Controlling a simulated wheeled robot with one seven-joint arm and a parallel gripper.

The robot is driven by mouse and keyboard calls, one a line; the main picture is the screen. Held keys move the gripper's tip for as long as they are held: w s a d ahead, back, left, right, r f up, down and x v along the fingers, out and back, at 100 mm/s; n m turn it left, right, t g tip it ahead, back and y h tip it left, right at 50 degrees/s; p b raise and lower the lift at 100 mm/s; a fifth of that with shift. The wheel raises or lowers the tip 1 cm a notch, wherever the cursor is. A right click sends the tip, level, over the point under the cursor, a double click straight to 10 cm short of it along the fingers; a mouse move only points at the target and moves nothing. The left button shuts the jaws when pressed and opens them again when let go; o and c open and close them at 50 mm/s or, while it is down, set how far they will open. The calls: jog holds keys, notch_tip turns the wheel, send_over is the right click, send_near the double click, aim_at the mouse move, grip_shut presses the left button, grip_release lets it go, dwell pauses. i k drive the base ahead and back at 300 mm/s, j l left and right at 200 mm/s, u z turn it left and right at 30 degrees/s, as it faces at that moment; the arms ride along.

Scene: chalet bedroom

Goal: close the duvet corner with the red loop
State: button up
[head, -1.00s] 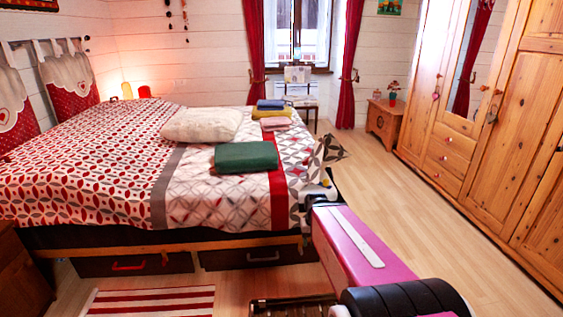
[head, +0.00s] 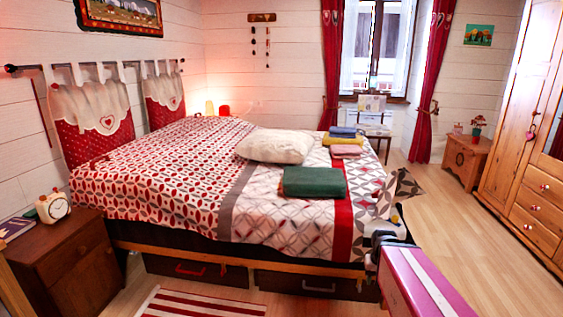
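The duvet (head: 150,175) covers the bed, with a red and white pattern on the left and grey circles on the right, split by a grey band and a red band. Its right end hangs over the foot of the bed. A grey patterned pointed piece (head: 405,184) sticks out beyond the far right edge; I cannot tell whether it is a duvet corner. I cannot make out a red loop. My pink arm comes in from the lower right. Its end, with my gripper (head: 388,236), is by the near right corner of the bed; its fingers are not clear.
A white pillow (head: 275,146), a green folded cloth (head: 314,182) and several smaller folded cloths (head: 346,142) lie on the bed. A striped rug (head: 200,304) lies in front. Floor (head: 450,215) is clear at right.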

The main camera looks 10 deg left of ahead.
aim_at(399, 185)
jog(key=i+l+z, duration=0.15)
jog(key=l+z, duration=0.25)
jog(key=l, duration=0.2)
jog(key=i+l+z, duration=0.35)
jog(key=l, duration=0.15)
jog(key=i+l+z, duration=0.2)
jog(key=l+z, duration=0.2)
jog(key=i+l+z, duration=0.35)
jog(key=i+l+u, duration=0.15)
jog(key=i, duration=0.2)
jog(key=i+l+u, duration=0.15)
jog(key=i+l, duration=0.15)
jog(key=i+j+u, duration=0.1)
jog(key=i+u, duration=0.6)
jog(key=u, duration=0.25)
jog(key=i+l+u, duration=0.1)
jog(key=i+u, duration=0.35)
jog(key=i+l+u, duration=0.1)
jog(key=i+u, duration=0.3)
jog(key=i+l+u, duration=0.15)
jog(key=u, duration=0.25)
jog(key=i+l+u, duration=0.2)
jog(key=u, duration=0.25)
jog(key=i+l+u, duration=0.2)
jog(key=l+u, duration=0.2)
jog(key=i+l+u, duration=0.1)
jog(key=l+u, duration=0.3)
